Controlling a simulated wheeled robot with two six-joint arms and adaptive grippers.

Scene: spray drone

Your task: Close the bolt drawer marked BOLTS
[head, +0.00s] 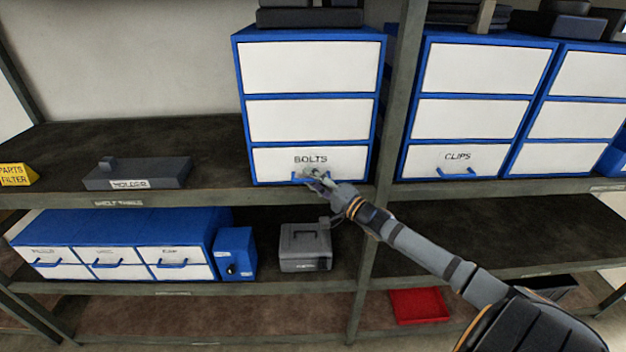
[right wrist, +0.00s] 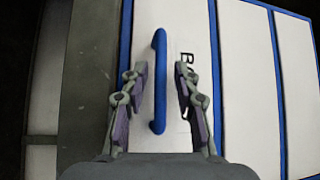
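The bolt drawer marked BOLTS (head: 272,164) is the white bottom drawer of a blue cabinet (head: 308,92) on the upper shelf. Its front looks about level with the drawers above it; a small gap cannot be told. My right gripper (head: 318,180) is at the drawer's front and covers part of its blue handle. In the right wrist view the gripper (right wrist: 160,72) is open, with a finger on each side of the blue handle (right wrist: 159,110) and gaps between. Part of the BOLTS label is hidden there by a finger. My left gripper is not in view.
A cabinet with a CLIPS drawer (head: 425,160) stands to the right, past a shelf post (head: 391,105). A grey holder (head: 137,174) lies to the left on the upper shelf. A blue drawer unit (head: 120,232) and a grey box (head: 305,245) stand on the shelf below.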

